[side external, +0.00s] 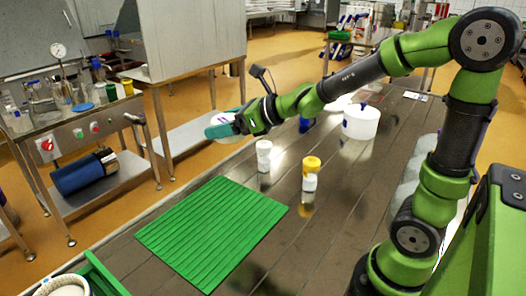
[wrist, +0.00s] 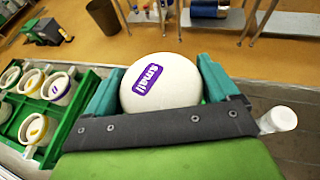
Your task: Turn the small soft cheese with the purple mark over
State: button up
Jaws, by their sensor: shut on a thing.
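The small soft cheese (wrist: 170,88) is a round white disc held between the teal fingers of my gripper (wrist: 158,92). Its face with the purple mark, a purple label with white letters, shows towards the wrist camera. In the side external view my gripper (side external: 222,129) is raised above the far edge of the table, with the fingers pointing left. There the cheese is mostly hidden by the teal finger, and its mark cannot be read.
A ribbed green mat (side external: 212,230) lies bare on the table. A green crate (side external: 98,272) at the front left holds several white moulds, clearer in the wrist view (wrist: 57,86). A white bottle (side external: 263,156), a yellow-capped jar (side external: 311,168) and a white tub (side external: 360,122) stand right of the mat.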

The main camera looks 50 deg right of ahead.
jog(key=w+f+m+y, duration=0.1)
jog(key=f+m, duration=0.4)
jog(key=f, duration=0.1)
jog(key=w+a+f+m+g+y, duration=0.1)
jog(key=f+m, duration=0.4)
jog(key=f, duration=0.2)
jog(key=w+a+f+m+y, duration=0.1)
jog(key=f+m, duration=0.4)
jog(key=f, duration=0.2)
jog(key=shift+m+g, duration=0.3)
jog(key=shift+m, duration=0.1)
jog(key=m, duration=0.3)
jog(key=shift+s+f+m, duration=0.1)
jog(key=shift+f+m, duration=0.2)
jog(key=shift+f, duration=0.05)
jog(key=m, duration=0.4)
jog(key=shift+s+a+m, duration=0.15)
jog(key=shift+m, duration=0.25)
jog(key=m, duration=0.4)
jog(key=shift+s+a+f+m, duration=0.15)
jog(key=shift+s+f+m, duration=0.05)
jog(key=shift+m, duration=0.2)
jog(key=m, duration=0.4)
jog(key=shift+s+a, duration=0.15)
jog(key=shift+a, duration=0.05)
